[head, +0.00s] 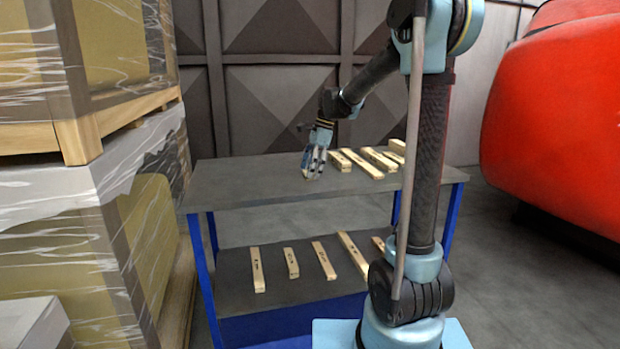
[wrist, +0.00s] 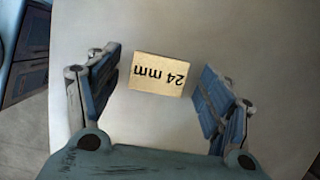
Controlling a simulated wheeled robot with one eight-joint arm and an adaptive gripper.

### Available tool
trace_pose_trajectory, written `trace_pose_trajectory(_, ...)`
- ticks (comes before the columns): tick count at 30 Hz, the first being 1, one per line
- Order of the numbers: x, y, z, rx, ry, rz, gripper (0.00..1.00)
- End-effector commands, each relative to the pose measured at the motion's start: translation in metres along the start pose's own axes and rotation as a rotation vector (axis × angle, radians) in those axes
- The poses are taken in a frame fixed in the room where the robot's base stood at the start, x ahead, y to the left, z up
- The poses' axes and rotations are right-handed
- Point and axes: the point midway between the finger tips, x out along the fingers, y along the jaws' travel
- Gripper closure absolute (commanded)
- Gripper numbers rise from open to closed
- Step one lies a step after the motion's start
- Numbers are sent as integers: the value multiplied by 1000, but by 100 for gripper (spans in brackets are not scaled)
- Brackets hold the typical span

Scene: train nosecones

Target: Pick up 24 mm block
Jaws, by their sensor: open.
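The 24 mm block (wrist: 160,74) is a short pale wooden block on the grey table top, its label upside down in the wrist view. My gripper (wrist: 160,92) is open, with one blue finger on each side of the block and a gap on both sides. In the head view my gripper (head: 314,165) points down over the table's upper shelf (head: 255,180). A small piece of the block seems to show at the fingertips there, but the fingers mostly hide it.
Several wooden blocks (head: 363,164) lie to the right on the upper shelf. Several longer ones (head: 257,269) lie on the lower shelf (head: 236,287). Wrapped crates (head: 60,220) stand at the left, and a red train nosecone (head: 560,120) at the right. The upper shelf's left part is clear.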

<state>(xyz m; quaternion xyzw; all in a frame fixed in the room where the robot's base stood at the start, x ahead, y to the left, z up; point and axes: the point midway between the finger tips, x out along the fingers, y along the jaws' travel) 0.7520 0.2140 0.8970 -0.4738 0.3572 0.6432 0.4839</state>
Motion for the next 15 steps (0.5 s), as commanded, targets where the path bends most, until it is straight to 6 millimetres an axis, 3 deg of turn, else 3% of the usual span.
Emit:
trace_pose_trajectory(6,1,0,0,0,0,0,27)
trace_pose_trajectory(11,1,0,0,0,0,0,63)
trace_pose_trajectory(15,1,0,0,0,0,0,66)
